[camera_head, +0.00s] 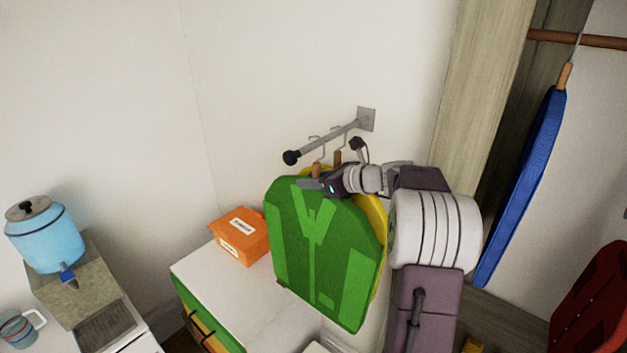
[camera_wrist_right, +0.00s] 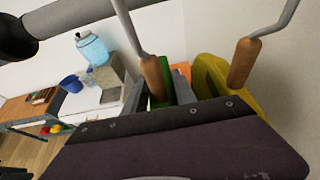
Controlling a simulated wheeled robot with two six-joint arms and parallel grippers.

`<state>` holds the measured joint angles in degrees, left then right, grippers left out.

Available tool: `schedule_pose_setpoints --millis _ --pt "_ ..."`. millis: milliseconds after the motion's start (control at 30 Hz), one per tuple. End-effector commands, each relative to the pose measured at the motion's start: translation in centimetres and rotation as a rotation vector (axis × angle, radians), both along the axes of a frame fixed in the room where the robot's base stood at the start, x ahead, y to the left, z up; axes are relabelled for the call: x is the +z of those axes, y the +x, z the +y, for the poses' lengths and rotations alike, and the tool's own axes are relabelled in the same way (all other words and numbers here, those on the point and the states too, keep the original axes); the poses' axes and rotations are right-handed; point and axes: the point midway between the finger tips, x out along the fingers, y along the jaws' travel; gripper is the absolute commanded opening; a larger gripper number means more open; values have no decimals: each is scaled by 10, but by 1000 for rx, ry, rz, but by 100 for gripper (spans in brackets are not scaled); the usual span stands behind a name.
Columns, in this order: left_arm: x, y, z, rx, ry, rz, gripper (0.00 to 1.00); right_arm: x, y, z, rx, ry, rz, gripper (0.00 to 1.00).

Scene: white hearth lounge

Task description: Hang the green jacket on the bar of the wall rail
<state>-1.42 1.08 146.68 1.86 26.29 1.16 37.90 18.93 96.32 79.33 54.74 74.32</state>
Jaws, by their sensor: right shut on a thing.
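The green jacket (camera_head: 325,255) hangs upright below the wall rail's bar (camera_head: 328,143), in front of a yellow jacket (camera_head: 375,215). My right gripper (camera_head: 318,185) is shut on the green jacket at the top, by its wooden hanger neck (camera_head: 316,170). That neck also shows in the right wrist view (camera_wrist_right: 155,78), with a sliver of green below it. The green jacket's metal hook reaches up to the bar; I cannot tell whether it rests on it. The yellow jacket (camera_wrist_right: 212,75) has its own hook at the bar, nearer the wall. My left gripper is not in view.
An orange box (camera_head: 240,236) stands on a white-topped cabinet (camera_head: 215,280) left of the jacket. A blue drink dispenser (camera_head: 45,235) stands further left. A blue garment (camera_head: 525,185) hangs in the wardrobe at right. The bar's dark knob (camera_head: 291,157) end is free.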

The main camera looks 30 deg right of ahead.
Motion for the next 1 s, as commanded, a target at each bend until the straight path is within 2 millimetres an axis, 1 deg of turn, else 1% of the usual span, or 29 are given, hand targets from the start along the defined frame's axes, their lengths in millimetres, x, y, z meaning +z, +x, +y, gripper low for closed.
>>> schedule_pose_setpoints --millis 367,400,433,467,800,867,1000 --pt "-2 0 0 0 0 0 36 -1 0 0 -1 0 -2 0" --pt "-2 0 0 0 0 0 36 -1 0 0 -1 0 -2 44" --pt "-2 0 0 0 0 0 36 -1 0 0 -1 0 -2 52" --pt "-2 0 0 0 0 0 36 -1 0 0 -1 0 -2 58" --pt "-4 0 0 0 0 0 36 -2 -3 -2 -1 0 0 58" --pt "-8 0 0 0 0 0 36 -1 -9 -5 -2 -2 -2 58" --pt "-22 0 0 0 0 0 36 10 -36 -16 -4 -4 -4 58"
